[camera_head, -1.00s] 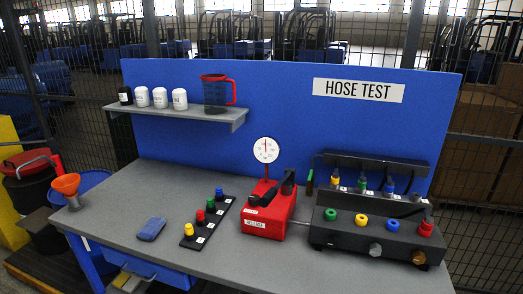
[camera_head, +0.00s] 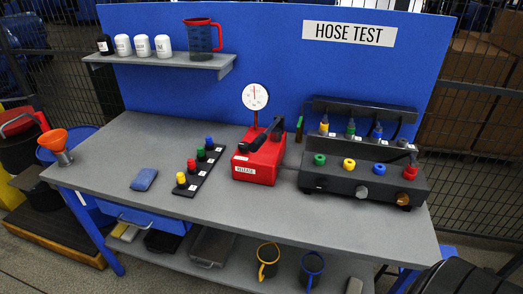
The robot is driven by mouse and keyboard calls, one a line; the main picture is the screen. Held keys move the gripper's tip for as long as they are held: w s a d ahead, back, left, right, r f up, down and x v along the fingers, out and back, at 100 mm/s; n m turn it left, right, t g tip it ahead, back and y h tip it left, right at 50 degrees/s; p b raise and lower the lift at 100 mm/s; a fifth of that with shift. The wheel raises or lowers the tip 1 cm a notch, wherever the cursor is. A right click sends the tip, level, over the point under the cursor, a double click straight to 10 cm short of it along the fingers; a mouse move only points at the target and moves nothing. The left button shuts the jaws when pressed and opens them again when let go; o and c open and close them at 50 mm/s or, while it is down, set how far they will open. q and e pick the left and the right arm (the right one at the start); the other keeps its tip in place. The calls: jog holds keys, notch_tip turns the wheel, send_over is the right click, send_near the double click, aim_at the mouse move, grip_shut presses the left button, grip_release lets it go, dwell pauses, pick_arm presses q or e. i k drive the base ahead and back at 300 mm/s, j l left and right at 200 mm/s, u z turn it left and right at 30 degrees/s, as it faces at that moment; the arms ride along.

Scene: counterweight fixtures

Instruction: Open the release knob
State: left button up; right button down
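A red pump unit (camera_head: 262,158) with a black lever handle (camera_head: 262,136) stands on the grey bench, left of the dark hose manifold. A white label reading RELEASE (camera_head: 246,170) is on its front. A small dark knob (camera_head: 243,147) shows at the upper left of the unit, just above a white tag; it is too small to tell whether it is open or closed. A round white gauge (camera_head: 255,97) rises behind the unit. Neither of my grippers is in view.
The dark manifold (camera_head: 345,182) with coloured fittings and hoses stands right of the pump. A black strip (camera_head: 188,186) with coloured plugs and a blue cloth (camera_head: 144,180) lie to its left. The bench's front (camera_head: 270,215) is mostly clear. Mugs (camera_head: 268,262) stand on the lower shelf.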

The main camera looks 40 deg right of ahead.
aim_at(243, 146)
jog(key=k+l, duration=0.3)
jog(key=k+l+z, duration=0.15)
jog(key=k+l, duration=0.2)
jog(key=l, duration=0.2)
